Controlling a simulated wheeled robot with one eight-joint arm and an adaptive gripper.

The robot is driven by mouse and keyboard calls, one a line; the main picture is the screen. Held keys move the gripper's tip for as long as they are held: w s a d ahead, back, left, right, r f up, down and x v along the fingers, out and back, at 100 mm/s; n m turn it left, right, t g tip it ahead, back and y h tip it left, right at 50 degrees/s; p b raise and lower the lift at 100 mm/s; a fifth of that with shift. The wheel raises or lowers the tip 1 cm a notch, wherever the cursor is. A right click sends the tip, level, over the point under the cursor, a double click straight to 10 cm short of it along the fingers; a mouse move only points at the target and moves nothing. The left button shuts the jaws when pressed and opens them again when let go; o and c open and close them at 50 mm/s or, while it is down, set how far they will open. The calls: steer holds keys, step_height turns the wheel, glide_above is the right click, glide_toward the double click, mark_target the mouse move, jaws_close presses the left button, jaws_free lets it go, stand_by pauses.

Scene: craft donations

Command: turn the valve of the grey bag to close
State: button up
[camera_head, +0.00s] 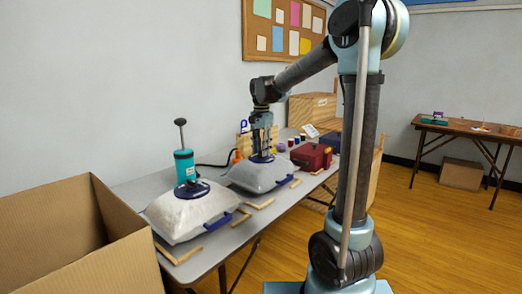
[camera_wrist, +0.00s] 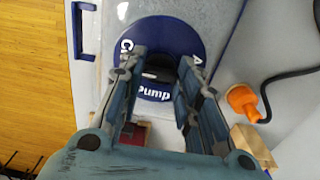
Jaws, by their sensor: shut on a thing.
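The grey bag (camera_head: 258,178) lies on the long table, puffed up, with a dark blue round valve on top. In the wrist view the bag (camera_wrist: 222,22) surrounds the blue valve dial (camera_wrist: 162,30), whose white lettering reads "Pump" at the near edge; other words are partly hidden by my fingers. My gripper (camera_head: 262,152) points down over the valve. In the wrist view my gripper (camera_wrist: 158,68) is shut on the dark valve knob (camera_wrist: 158,74), with one finger on each side of it.
A large open cardboard box (camera_head: 75,235) stands at front left. An orange nozzle (camera_wrist: 243,101) with a black hose lies beside the grey bag. A dark red case (camera_head: 312,156) sits beyond.

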steer(key=o, duration=1.1)
step_height(320, 180, up, 12)
steer(key=shift+f, duration=0.1)
